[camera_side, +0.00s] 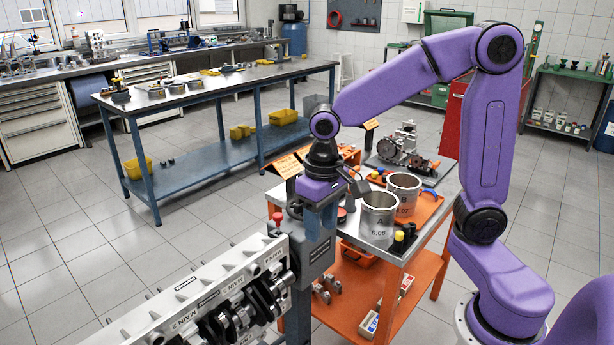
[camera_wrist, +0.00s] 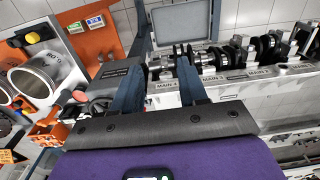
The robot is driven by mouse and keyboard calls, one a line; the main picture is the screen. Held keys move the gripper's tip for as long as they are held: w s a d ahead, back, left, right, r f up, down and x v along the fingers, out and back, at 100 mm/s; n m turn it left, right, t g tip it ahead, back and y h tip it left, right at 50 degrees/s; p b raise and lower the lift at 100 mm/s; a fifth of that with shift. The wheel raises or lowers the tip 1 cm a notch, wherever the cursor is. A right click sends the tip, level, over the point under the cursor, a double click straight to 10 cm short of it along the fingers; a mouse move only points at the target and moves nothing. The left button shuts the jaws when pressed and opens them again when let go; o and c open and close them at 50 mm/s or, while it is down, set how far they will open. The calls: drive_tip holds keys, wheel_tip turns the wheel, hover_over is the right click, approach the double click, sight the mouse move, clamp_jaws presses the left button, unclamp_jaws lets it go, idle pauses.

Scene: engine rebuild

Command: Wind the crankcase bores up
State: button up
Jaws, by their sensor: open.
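The crankcase (camera_side: 200,305) is a long light-metal block at the lower left of the side view, with MAIN labels and a dark crankshaft (camera_side: 245,305) along its right-facing side. It also shows in the wrist view (camera_wrist: 228,76) with its MAIN labels and crankshaft journals. It is mounted on a grey stand head (camera_side: 315,258), with a red knob (camera_side: 277,219) and a dark handwheel (camera_side: 293,207) close by. My gripper (camera_side: 322,222) is open, pointing down beside the stand head. In the wrist view, nothing clearly sits between its two blue-grey fingers (camera_wrist: 160,75). Contact with the stand cannot be told.
An orange cart (camera_side: 400,265) stands close right of the stand, carrying two metal cylinders (camera_side: 378,215) (camera_side: 404,193) and small parts. A long blue bench (camera_side: 215,90) stands behind. Open tiled floor (camera_side: 70,250) lies left of the crankcase.

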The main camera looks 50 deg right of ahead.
drive_tip(key=w+d+f+m, duration=0.1)
drive_tip(key=w+d+m, duration=0.35)
drive_tip(key=w, duration=0.25)
drive_tip(key=w+d+f+m, duration=0.1)
drive_tip(key=w+d+m, duration=0.2)
drive_tip(key=w+m, duration=0.3)
drive_tip(key=w+d+f+m, duration=0.1)
drive_tip(key=w+d+m, duration=0.1)
drive_tip(key=d, duration=0.2)
drive_tip(key=w+d+f+m, duration=0.1)
drive_tip(key=w+d+m, duration=0.2)
drive_tip(key=d, duration=0.1)
drive_tip(key=w+d+f+m, duration=0.1)
drive_tip(key=w+d+m, duration=0.1)
drive_tip(key=d, duration=0.2)
drive_tip(key=shift+w+d+f+m, duration=0.15)
drive_tip(key=shift+w+m, duration=0.1)
drive_tip(key=shift+m, duration=0.1)
drive_tip(key=shift+f, duration=3.4)
drive_tip(key=shift+r, duration=0.15)
clamp_jaws()
